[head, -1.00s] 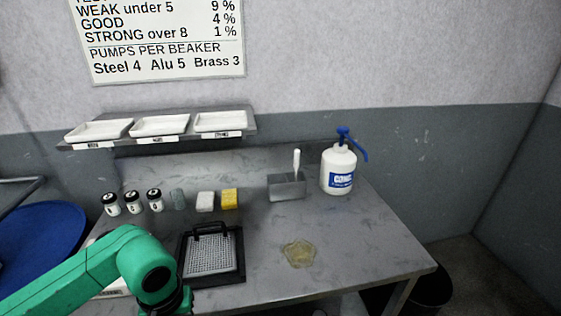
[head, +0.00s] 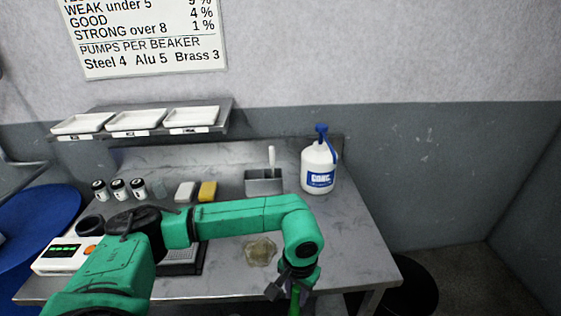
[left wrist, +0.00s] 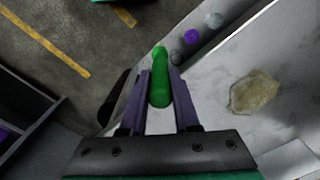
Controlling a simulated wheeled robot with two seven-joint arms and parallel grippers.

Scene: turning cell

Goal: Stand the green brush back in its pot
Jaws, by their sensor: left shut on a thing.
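My left gripper (head: 291,284) is shut on the green brush (left wrist: 160,78), low by the table's front edge. In the left wrist view the brush's rounded green end sticks out between the two fingers (left wrist: 160,100). In the head view only a short green piece (head: 294,303) shows below the fingers; the rest is cut off. Dark, purple and pale round things (left wrist: 191,36) line the table edge in the left wrist view; I cannot tell whether one is the brush's pot. My right gripper is not in view.
A yellowish puddle (head: 261,251) lies on the table (head: 345,250) near my gripper. A grey metal box (head: 259,188) with a white-handled tool and a white pump bottle (head: 318,168) stand at the back. My left arm covers part of the tray (head: 183,262).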

